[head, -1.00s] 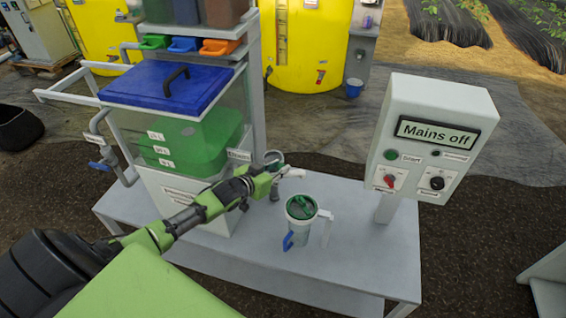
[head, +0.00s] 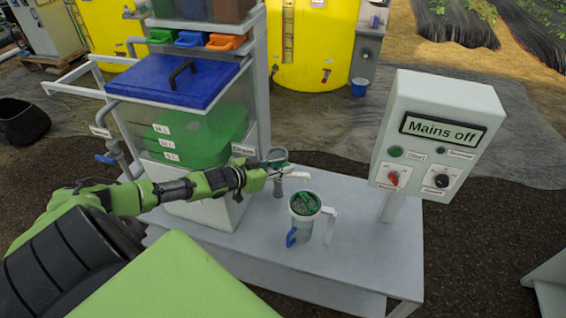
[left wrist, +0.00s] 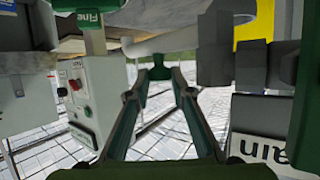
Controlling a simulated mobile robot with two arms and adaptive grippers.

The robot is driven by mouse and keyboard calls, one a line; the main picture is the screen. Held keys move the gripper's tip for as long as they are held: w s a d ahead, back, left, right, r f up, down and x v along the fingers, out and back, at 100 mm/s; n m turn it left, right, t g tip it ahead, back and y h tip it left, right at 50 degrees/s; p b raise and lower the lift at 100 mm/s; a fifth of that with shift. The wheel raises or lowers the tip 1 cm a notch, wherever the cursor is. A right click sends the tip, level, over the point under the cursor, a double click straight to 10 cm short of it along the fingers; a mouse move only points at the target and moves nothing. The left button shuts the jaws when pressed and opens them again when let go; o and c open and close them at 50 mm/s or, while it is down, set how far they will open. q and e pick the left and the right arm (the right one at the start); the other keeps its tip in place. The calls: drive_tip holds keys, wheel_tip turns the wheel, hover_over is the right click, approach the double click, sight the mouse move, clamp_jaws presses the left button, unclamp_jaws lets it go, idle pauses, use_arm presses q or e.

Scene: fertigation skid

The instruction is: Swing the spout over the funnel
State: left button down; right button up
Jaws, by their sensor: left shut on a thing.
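The white spout (head: 297,176) sticks out to the right from the tank's front side, over the bench. My left gripper (head: 271,167) is at its inner end, with the fingers closed in on it. In the left wrist view, the fingers (left wrist: 160,76) converge just below a pale curved pipe, which looks like the spout (left wrist: 180,40). A clear vessel with a green, funnel-like top (head: 305,204) stands upright on the bench, in front of the spout tip. A smaller grey upright part (head: 278,188) is below the gripper. I cannot tell whether the spout tip is over either. My right gripper does not show.
The tank with a blue lid (head: 172,80) and green contents is at the left. A white side pipe (head: 328,222) and blue handle (head: 291,237) are on the clear vessel. The bench front (head: 245,255) is clear.

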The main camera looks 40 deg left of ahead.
use_arm(q)
drive_tip(key=c, duration=2)
unclamp_jaws()
drive_tip(key=shift+w+d, duration=0.1)
drive_tip(key=shift+c, duration=0.2)
drive_tip(key=v, duration=1.2)
drive_tip(key=shift+r, duration=0.1)
